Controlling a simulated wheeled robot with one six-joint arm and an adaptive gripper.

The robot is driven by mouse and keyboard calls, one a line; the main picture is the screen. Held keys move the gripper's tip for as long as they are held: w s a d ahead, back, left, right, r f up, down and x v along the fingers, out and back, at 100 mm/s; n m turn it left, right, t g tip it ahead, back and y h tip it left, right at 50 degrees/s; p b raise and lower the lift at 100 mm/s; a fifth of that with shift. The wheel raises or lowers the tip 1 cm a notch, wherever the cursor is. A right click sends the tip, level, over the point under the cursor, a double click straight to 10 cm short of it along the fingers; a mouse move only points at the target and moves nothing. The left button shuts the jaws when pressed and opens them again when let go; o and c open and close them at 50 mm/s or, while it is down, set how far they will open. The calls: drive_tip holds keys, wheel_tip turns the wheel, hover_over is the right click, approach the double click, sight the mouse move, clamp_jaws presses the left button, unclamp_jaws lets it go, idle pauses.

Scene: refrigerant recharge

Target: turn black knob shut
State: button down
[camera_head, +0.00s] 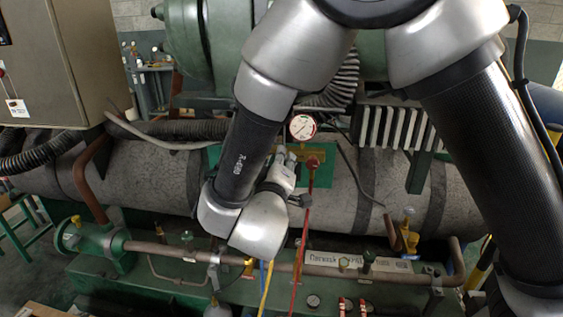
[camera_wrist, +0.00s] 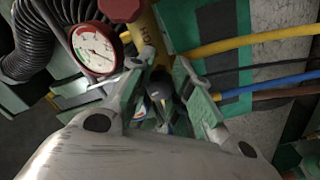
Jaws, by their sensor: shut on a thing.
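The gauge manifold has a yellow-brass body (camera_wrist: 149,36), which also shows in the head view (camera_head: 290,153). A round dial gauge with a red rim (camera_wrist: 95,48) sits on it, seen in the head view too (camera_head: 302,127). A red knob (camera_wrist: 119,8) is at its end, to the right in the head view (camera_head: 312,162). My gripper (camera_wrist: 163,72) is at the manifold, with its two fingers either side of the black knob (camera_wrist: 158,89) and shut on it. In the head view my gripper (camera_head: 283,168) mostly covers the knob. The knob's turn angle cannot be told.
Yellow (camera_wrist: 255,40) and blue (camera_wrist: 270,83) hoses run from the manifold, and a red hose (camera_head: 300,250) hangs beside them. A large grey insulated cylinder (camera_head: 345,185) lies behind. Green machine pipework (camera_head: 150,247) is below, and a grey cabinet (camera_head: 55,65) stands at left.

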drive_tip(key=shift+m, duration=0.6)
drive_tip(key=m, duration=0.3)
drive_tip(key=shift+f+m, duration=0.1)
drive_tip(key=shift+m, duration=0.3)
drive_tip(key=m, duration=1.5)
drive_tip(key=shift+m, duration=0.3)
drive_tip(key=c, duration=1.3)
unclamp_jaws()
drive_tip(key=shift+o, duration=0.2)
